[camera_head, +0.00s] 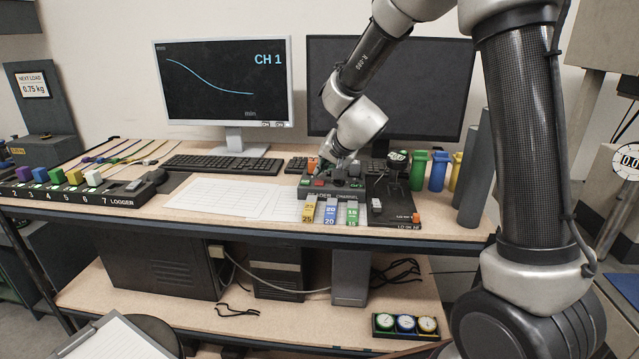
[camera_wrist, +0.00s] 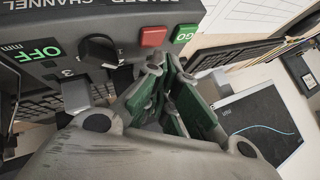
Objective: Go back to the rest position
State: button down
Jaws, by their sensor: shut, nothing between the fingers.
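My gripper (camera_head: 338,168) is at the end of my arm, low over the back of the dark reader channel box (camera_head: 327,197) on the bench. In the wrist view my gripper (camera_wrist: 166,72) shows its green-padded fingers together with nothing held. Its tips are close to the box face, near the red button (camera_wrist: 152,37) and the green GO button (camera_wrist: 186,34). The black knob (camera_wrist: 99,50) and a display reading OFF (camera_wrist: 38,51) are left of them. I cannot tell whether the tips touch the box.
A lit monitor (camera_head: 222,80) reads CH 1, and a dark monitor (camera_head: 420,85) stands behind my arm. Yellow, blue and green tagged pieces lie before the box. Green, blue and yellow containers (camera_head: 437,171) stand right. A logger (camera_head: 75,193) with several coloured blocks sits left. White paper (camera_head: 225,198) lies between.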

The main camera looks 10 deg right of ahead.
jog(key=s+d+r+n+g, duration=0.1)
jog(key=s+d+r, duration=0.15)
jog(key=s, duration=0.25)
jog(key=s+d+r+n+y, duration=0.1)
jog(key=s+d+r+n, duration=0.1)
jog(key=s+r, duration=0.3)
jog(key=s+d+r+n+g, duration=0.1)
jog(key=s+d+r, duration=0.15)
jog(key=s, duration=0.35)
jog(key=s+d+g+h, duration=0.1)
jog(key=s+d, duration=0.4)
jog(key=s, duration=0.5)
jog(key=s+d+n+g+h, duration=0.1)
jog(key=s+d+h, duration=0.1)
jog(key=s+d, duration=0.4)
jog(key=s, duration=0.5)
jog(key=shift+r+n+g+h, duration=0.3)
jog(key=shift+r, duration=0.05)
